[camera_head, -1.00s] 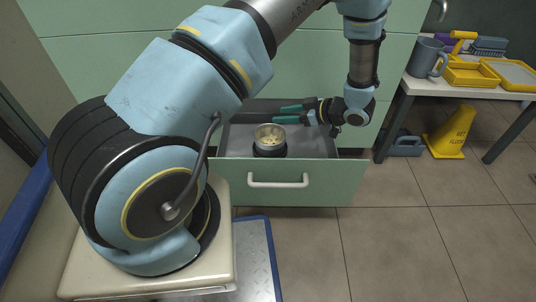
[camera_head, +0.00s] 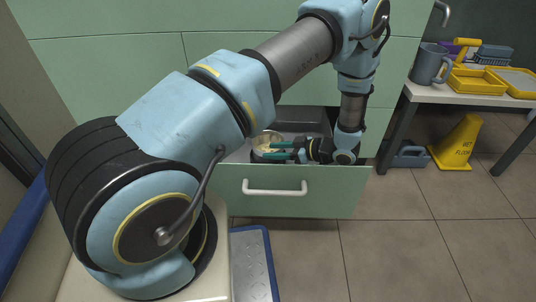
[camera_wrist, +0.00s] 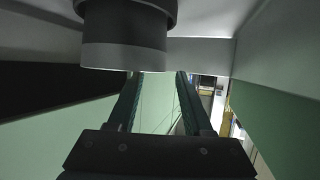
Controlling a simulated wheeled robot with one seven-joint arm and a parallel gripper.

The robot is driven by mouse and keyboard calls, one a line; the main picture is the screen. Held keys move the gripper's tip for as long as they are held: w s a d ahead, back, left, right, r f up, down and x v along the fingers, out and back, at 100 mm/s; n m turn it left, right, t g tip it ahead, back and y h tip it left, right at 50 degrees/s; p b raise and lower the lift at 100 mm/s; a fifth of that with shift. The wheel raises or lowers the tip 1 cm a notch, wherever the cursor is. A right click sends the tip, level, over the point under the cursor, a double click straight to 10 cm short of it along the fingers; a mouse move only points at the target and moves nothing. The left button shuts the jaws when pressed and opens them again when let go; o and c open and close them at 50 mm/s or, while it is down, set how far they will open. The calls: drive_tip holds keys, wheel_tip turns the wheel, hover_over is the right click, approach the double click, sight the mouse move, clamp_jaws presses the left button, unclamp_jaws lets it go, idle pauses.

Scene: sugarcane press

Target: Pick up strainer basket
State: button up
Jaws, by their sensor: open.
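The strainer basket (camera_head: 266,136) is a round metal cup with a black lower part and pale yellowish contents. It sits in the open drawer, partly hidden by my gripper in the head view. In the wrist view its grey metal wall (camera_wrist: 125,56) and dark part fill the top centre. My gripper (camera_head: 272,151) has green fingers pointing left, in front of the basket. In the wrist view the gripper (camera_wrist: 158,76) is open, its two fingers apart with their tips at the basket's edge. I cannot tell whether they touch it.
The basket's drawer (camera_head: 285,205) is pulled out from the green cabinet, its walls close around my gripper. A side table (camera_head: 440,92) at right holds a blue-grey mug (camera_head: 428,64) and yellow trays.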

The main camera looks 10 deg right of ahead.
sight(257, 151)
drive_tip(key=b+x, duration=0.1)
drive_tip(key=x, duration=0.4)
drive_tip(key=shift+d, duration=0.1)
clamp_jaws()
idle(0.5)
